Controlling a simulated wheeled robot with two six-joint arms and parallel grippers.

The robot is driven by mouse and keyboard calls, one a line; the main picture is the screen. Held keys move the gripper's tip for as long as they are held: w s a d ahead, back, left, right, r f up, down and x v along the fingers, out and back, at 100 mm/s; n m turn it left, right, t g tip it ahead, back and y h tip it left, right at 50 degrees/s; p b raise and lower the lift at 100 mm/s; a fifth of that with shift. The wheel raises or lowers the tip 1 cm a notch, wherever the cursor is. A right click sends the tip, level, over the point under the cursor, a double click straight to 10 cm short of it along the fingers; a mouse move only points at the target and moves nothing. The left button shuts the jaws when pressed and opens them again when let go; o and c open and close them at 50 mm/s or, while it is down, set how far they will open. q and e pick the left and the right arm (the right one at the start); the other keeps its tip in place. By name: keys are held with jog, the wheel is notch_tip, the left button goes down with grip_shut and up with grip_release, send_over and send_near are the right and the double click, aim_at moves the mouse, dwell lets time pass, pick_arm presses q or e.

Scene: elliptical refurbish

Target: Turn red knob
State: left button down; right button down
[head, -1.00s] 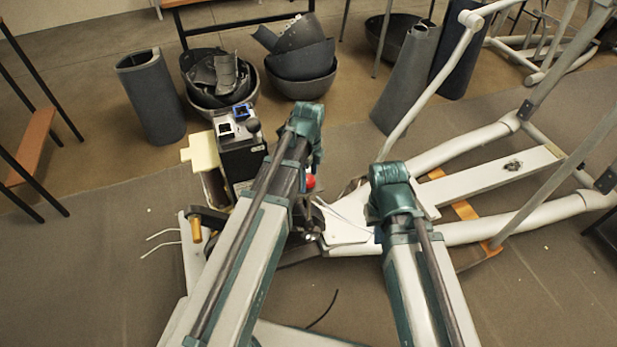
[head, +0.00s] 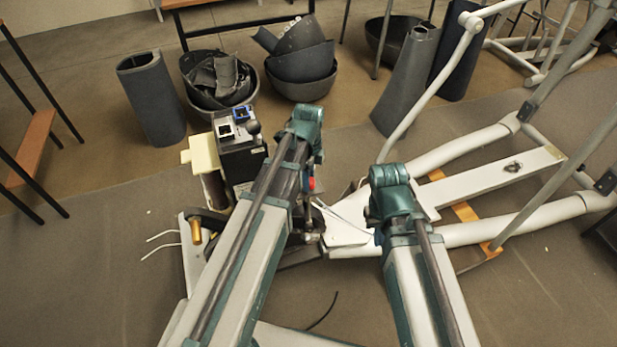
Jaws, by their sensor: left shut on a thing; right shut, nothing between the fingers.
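The red knob (head: 311,183) shows only as a small red patch beside my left wrist, on the elliptical machine's dark mechanism. My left gripper (head: 313,191) reaches down to it and is shut on the red knob; my own arm hides most of the fingers and the knob. My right gripper (head: 373,214) is shut and empty, to the right of the knob above the machine's white frame, its fingers mostly hidden under my wrist.
A black control box (head: 238,160) with a blue part stands left of my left arm. The elliptical's white tubes (head: 470,147) fill the right side. Grey bowls (head: 300,62) and a dark curved cover (head: 152,98) stand behind. Floor at the lower right is clear.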

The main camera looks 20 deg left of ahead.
pick_arm(q)
jog(key=n, duration=0.5)
jog(key=shift+n, duration=0.3)
jog(key=n, duration=1.3)
jog(key=shift+n, duration=0.3)
jog(key=n, duration=1.1)
jog(key=shift+n, duration=0.3)
jog(key=shift+c, duration=1.5)
grip_release()
